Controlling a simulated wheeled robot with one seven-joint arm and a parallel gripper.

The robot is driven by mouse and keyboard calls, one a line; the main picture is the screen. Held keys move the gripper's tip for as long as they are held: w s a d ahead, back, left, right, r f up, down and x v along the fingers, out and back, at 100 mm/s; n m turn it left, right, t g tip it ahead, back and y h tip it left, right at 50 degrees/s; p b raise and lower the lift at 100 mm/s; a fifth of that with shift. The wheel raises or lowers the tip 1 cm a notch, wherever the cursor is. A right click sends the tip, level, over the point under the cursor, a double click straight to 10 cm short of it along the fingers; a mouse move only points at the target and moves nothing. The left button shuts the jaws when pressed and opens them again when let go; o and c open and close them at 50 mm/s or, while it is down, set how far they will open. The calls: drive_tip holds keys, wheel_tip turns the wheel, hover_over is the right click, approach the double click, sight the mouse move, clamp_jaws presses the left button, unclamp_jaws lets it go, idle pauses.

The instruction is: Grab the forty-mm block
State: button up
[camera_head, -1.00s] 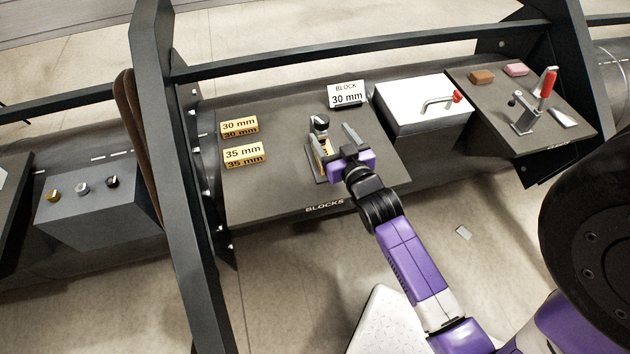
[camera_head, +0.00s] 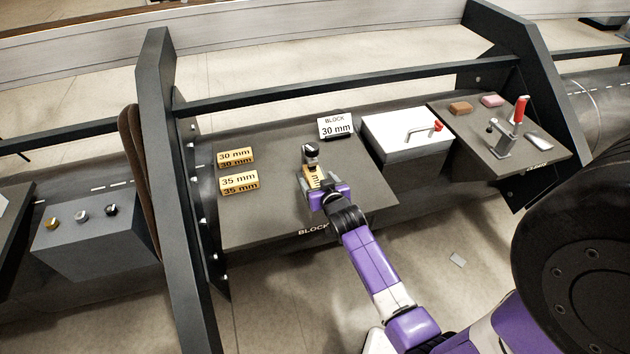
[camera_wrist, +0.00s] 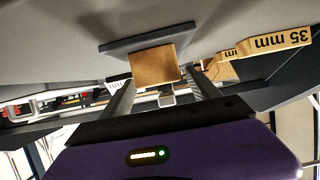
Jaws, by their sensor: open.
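A yellow block (camera_head: 315,177) with a partly hidden "mm" label stands in a small dark fixture (camera_head: 311,152) on the BLOCKS table; its number is not readable. My gripper (camera_head: 317,183) is open at this block, with a finger to each side. In the wrist view the plain tan face of the block (camera_wrist: 155,65) shows ahead between my open fingers (camera_wrist: 162,92). I cannot tell whether the fingers touch it. A 30 mm block (camera_head: 235,157) and a 35 mm block (camera_head: 239,181) stand to the left on the table.
A sign reading BLOCK 30 mm (camera_head: 337,129) stands at the back. A white-lidded box (camera_head: 408,133) is to the right, with a red-handled clamp (camera_head: 512,130) beyond it. A dark post (camera_head: 170,170) and a rail (camera_head: 340,82) bound the table.

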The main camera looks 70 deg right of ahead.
sight(316, 178)
drive_tip(key=shift+x, duration=1.6)
drive_tip(key=shift+w+r, duration=0.1)
drive_tip(key=c, duration=1.5)
drive_tip(key=shift+c, duration=0.2)
drive_tip(key=shift+r, duration=0.1)
